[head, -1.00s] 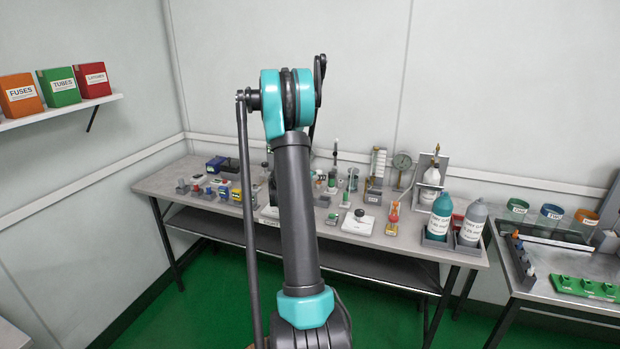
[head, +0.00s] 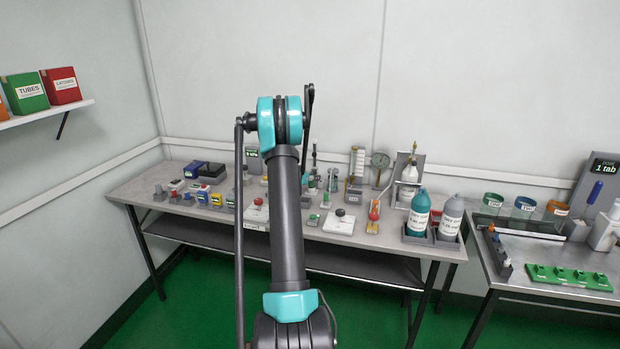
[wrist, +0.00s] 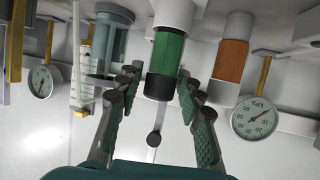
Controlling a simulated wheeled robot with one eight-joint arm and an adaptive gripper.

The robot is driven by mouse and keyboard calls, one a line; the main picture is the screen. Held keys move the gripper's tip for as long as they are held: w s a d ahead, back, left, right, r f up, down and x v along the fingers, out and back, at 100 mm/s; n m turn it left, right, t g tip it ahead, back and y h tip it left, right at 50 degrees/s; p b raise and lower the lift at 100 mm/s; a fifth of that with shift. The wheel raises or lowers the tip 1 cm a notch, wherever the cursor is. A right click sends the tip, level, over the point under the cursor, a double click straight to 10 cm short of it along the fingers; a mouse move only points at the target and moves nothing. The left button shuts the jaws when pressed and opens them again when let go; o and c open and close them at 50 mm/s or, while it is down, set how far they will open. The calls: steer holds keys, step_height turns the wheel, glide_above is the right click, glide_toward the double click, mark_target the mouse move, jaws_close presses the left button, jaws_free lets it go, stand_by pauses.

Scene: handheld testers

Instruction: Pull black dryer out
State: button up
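In the wrist view, a cylinder with green filling and a black end band (wrist: 160,88) stands between the fingers of my gripper (wrist: 157,76). It looks like the black dryer, though no label shows. The fingers are apart, one on each side of it. The right fingertip overlaps its edge in the picture; I cannot tell whether it touches. A gap shows on the left. A similar cylinder with orange filling and a light end (wrist: 235,62) is to the right. In the head view, my arm hides the dryer and most of the gripper.
In the wrist view, round gauges (wrist: 256,117) stand at right and left, with a clear grey-capped cylinder (wrist: 113,45) near the left finger. In the head view, the grey bench (head: 135,190) is crowded with small testers, a gauge (head: 380,160) and bottles (head: 419,213).

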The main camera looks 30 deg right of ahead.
jaws_close()
stand_by(0.5)
steer(key=shift+r, duration=0.15)
steer(key=shift+r, duration=2.8)
